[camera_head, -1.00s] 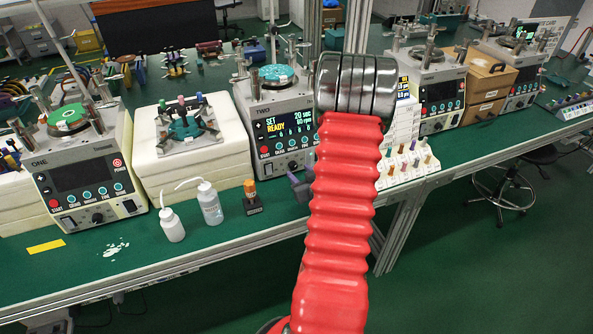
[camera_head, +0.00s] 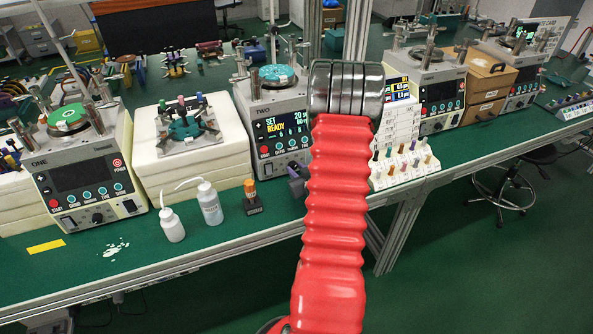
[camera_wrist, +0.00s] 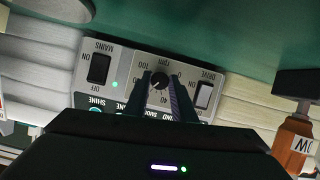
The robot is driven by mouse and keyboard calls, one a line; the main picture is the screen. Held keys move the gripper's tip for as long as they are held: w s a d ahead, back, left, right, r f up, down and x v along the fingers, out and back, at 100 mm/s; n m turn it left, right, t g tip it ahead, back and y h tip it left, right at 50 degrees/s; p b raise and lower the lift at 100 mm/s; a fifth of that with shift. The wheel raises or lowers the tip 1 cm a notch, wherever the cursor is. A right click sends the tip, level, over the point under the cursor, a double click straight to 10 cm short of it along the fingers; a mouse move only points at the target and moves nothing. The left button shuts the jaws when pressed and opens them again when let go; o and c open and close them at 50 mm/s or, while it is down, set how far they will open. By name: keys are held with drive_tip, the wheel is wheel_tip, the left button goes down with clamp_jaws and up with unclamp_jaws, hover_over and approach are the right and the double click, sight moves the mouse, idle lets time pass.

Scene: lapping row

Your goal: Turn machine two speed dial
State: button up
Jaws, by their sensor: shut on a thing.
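Machine two (camera_head: 275,125) stands on the green bench in the head view, its lit screen showing SET READY. Its speed dial (camera_wrist: 159,82), a small black knob marked rpm, shows upside down in the wrist view. My gripper (camera_wrist: 160,88) has one dark finger on each side of the dial and is shut on it. In the head view my gripper (camera_head: 297,184) is a small dark shape at the machine's lower front, and the dial is hidden there.
A MAINS switch (camera_wrist: 99,68) and a DRIVE switch (camera_wrist: 203,95) flank the dial closely. A rack of coloured pegs (camera_head: 403,166) stands right of my arm.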

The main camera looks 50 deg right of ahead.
drive_tip(key=c, duration=0.4)
drive_tip(key=shift+o, duration=0.2)
drive_tip(key=shift+a, duration=0.1)
drive_tip(key=shift+w+a+n+h, duration=0.1)
drive_tip(key=shift+n+h, duration=0.3)
drive_tip(key=shift+n, duration=0.5)
drive_tip(key=shift+g, duration=0.3)
drive_tip(key=o, duration=1)
